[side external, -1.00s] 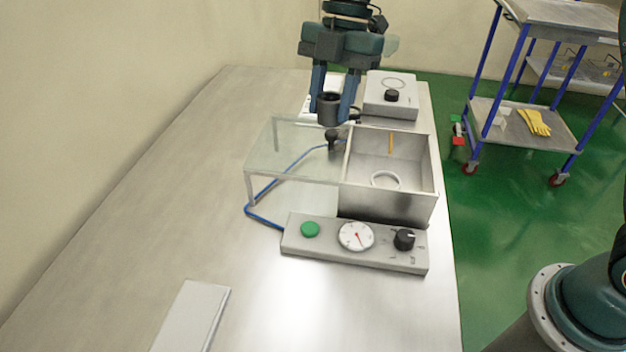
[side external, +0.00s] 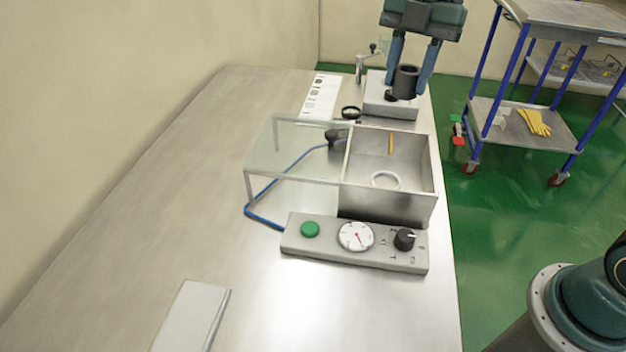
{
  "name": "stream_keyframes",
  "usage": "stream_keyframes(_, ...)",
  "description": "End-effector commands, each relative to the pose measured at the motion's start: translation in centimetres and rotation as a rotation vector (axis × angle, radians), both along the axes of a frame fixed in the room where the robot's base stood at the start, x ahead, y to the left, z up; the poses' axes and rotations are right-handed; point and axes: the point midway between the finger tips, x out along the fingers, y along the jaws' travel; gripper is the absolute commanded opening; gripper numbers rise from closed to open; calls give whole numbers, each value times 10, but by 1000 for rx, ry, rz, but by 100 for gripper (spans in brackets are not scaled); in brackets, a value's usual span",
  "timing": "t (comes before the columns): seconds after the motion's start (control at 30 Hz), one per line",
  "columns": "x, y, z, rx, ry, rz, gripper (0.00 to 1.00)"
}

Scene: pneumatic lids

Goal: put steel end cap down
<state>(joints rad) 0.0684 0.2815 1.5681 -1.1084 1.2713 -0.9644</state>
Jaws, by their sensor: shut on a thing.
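My gripper (side external: 408,88) is at the back right of the bench, its two blue fingers pointing down. It is shut on a dark grey hollow cylinder, which I take as the steel end cap (side external: 405,80). The cap is upright with its open top showing, between the fingers. It appears over the small grey box (side external: 378,108) at the back; whether it touches the box top I cannot tell. The cap and fingers hide part of that box's top.
A steel open box (side external: 425,205) with a pale ring (side external: 386,180) inside stands in front, beside a clear-topped stand (side external: 275,155). A control panel (side external: 290,242) with gauge and knob is nearer. A printed sheet (side external: 320,97) lies behind.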

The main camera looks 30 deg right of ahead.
Motion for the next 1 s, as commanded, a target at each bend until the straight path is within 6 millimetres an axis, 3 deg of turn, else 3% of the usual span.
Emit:
stream_keyframes(0.33,-1,0,-23,-2,-1,1,0)
stream_keyframes(0.57,-1,0,-50,-1,0,0,0)
stream_keyframes(1.0,0,0,-129,-1,2,1,0)
